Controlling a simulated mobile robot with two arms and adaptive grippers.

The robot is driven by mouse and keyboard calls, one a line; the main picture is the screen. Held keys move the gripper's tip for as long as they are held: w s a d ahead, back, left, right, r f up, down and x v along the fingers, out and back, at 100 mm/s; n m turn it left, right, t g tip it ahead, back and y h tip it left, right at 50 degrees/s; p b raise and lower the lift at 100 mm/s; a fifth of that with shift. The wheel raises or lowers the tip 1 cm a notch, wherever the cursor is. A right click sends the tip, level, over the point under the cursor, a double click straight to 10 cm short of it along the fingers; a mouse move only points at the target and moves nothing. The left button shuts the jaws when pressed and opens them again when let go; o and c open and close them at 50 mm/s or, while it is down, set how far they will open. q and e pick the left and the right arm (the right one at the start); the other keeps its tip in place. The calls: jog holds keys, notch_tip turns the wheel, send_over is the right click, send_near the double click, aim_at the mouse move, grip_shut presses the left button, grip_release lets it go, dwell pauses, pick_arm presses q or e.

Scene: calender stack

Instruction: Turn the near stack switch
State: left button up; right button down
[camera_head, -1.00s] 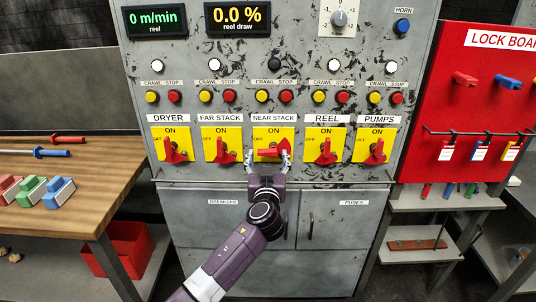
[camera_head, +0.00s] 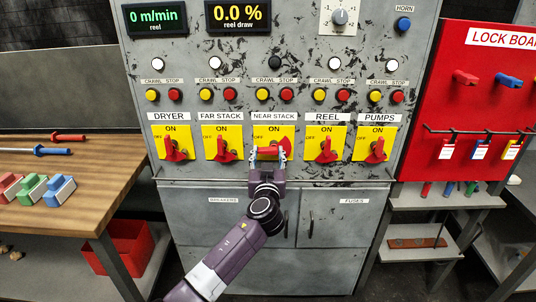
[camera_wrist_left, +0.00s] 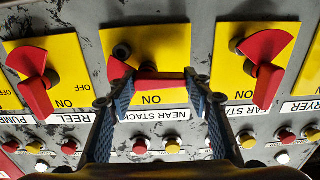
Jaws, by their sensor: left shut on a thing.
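The near stack switch is a red handle (camera_head: 270,150) on a yellow plate marked ON and OFF, under the NEAR STACK label. Its handle lies level across the plate, while the handles of the neighbouring switches stand roughly upright. My left gripper (camera_head: 269,155) comes up from below and is shut on the handle, with one finger at each end. In the left wrist view, upside down, the red handle (camera_wrist_left: 160,80) spans between the two blue-padded fingers of the gripper (camera_wrist_left: 160,88). My right gripper is not in view.
The far stack switch (camera_head: 223,147) and the reel switch (camera_head: 325,148) sit close on either side. Crawl and stop buttons (camera_head: 287,95) are above. A ledge and cabinet doors (camera_head: 335,215) are below. A wooden bench (camera_head: 70,205) stands left, a red lock board (camera_head: 470,100) right.

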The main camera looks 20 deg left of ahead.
pick_arm(q)
jog(key=shift+m, duration=0.3)
jog(key=m, duration=0.3)
jog(key=shift+r+m, duration=0.3)
jog(key=m, duration=0.4)
jog(key=shift+d+r+m, duration=0.25)
jog(key=shift+r+m, duration=0.05)
jog(key=shift+r, duration=0.05)
jog(key=m, duration=0.1)
jog(key=m+p, duration=0.1)
jog(key=m, duration=0.1)
jog(key=m+p, duration=0.1)
jog(key=m, duration=0.1)
jog(key=shift+w+d+r, duration=0.15)
jog(key=shift+d+r, duration=0.1)
jog(key=shift+d, duration=0.05)
jog(key=shift+w+d+m+p, duration=0.15)
jog(key=shift+m+p, duration=0.15)
jog(key=shift+m, duration=0.7)
jog(key=shift+s+d+m+p, duration=0.15)
jog(key=shift+m+p, duration=0.1)
jog(key=shift+m, duration=0.75)
jog(key=shift+w, duration=0.1)
jog(key=shift+f, duration=0.1)
jog(key=o, duration=1.2)
jog(key=shift+c, duration=0.2)
